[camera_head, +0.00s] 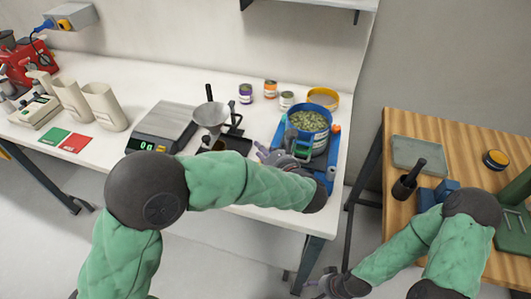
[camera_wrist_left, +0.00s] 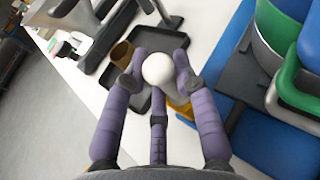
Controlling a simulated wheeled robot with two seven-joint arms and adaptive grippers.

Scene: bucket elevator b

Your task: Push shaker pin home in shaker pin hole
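My left gripper (camera_head: 266,155) is beside the blue shaker frame (camera_head: 331,172), its fingers pointing left. In the left wrist view its purple fingers (camera_wrist_left: 158,80) close around a white round knob (camera_wrist_left: 157,69), perhaps the head of the shaker pin; no shaft shows. The fingertips appear to touch the knob on both sides. I cannot make out the shaker pin hole. A blue bucket (camera_head: 309,125) of green pellets sits in the frame; part of the shaker shows at right in the wrist view (camera_wrist_left: 262,140). My right gripper (camera_head: 318,284) is low, its fingers small and unclear.
Left of the shaker stand a metal funnel (camera_head: 211,116) over a black tray (camera_head: 235,143) and a scale (camera_head: 163,127). Several small tins and a yellow-rimmed bowl (camera_head: 323,98) stand behind. A wooden table (camera_head: 440,130) is at right, with a gap between the tables.

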